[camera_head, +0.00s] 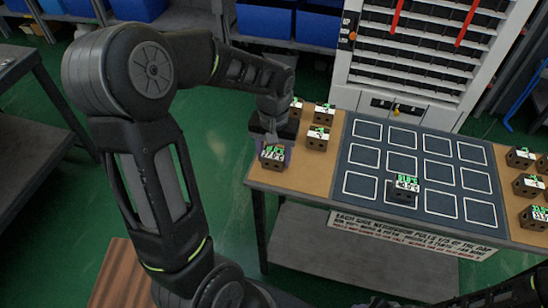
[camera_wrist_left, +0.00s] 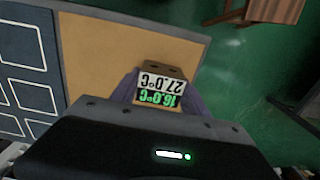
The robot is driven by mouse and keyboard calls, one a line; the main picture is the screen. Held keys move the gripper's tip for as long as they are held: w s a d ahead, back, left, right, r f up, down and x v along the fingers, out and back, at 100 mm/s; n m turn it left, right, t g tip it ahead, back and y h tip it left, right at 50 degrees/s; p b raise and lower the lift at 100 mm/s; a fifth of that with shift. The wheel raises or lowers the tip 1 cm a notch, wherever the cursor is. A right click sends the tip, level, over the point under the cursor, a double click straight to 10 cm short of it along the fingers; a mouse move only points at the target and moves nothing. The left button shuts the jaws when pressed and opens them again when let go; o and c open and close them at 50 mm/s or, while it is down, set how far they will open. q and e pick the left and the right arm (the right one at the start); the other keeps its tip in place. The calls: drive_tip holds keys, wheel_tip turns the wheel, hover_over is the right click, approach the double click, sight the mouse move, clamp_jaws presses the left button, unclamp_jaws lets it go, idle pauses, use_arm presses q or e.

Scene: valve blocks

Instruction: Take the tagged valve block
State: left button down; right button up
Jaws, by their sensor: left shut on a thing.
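My left gripper (camera_head: 272,146) points down at the left end of the table, shut on a brown valve block (camera_head: 271,163). The block carries a green and a white temperature label. In the left wrist view the held block (camera_wrist_left: 160,72) sits between purple fingers, its labels upside down and reading 27.0°C in white and 16.0°C in green. I cannot tell whether it touches the table. Another labelled block (camera_head: 402,193) stands on the dark grid mat (camera_head: 372,146). My right gripper is out of view.
Several more blocks stand on the wooden strips: one close right of my left gripper (camera_head: 318,138), one behind it (camera_head: 325,113), others at the right end (camera_head: 528,185). Most mat squares are empty. A white slatted cabinet (camera_head: 425,50) stands behind the table. Blue bins (camera_head: 264,21) line the back.

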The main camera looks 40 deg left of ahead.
sight(274, 152)
use_arm(q)
drive_tip(key=shift+r, duration=0.1)
idle(0.4)
drive_tip(key=shift+w+r, duration=0.1)
drive_tip(key=shift+r, duration=0.45)
wheel_tip(274, 152, up, 9)
drive_tip(key=shift+f, duration=0.1)
drive_tip(key=shift+a, duration=0.1)
idle(0.3)
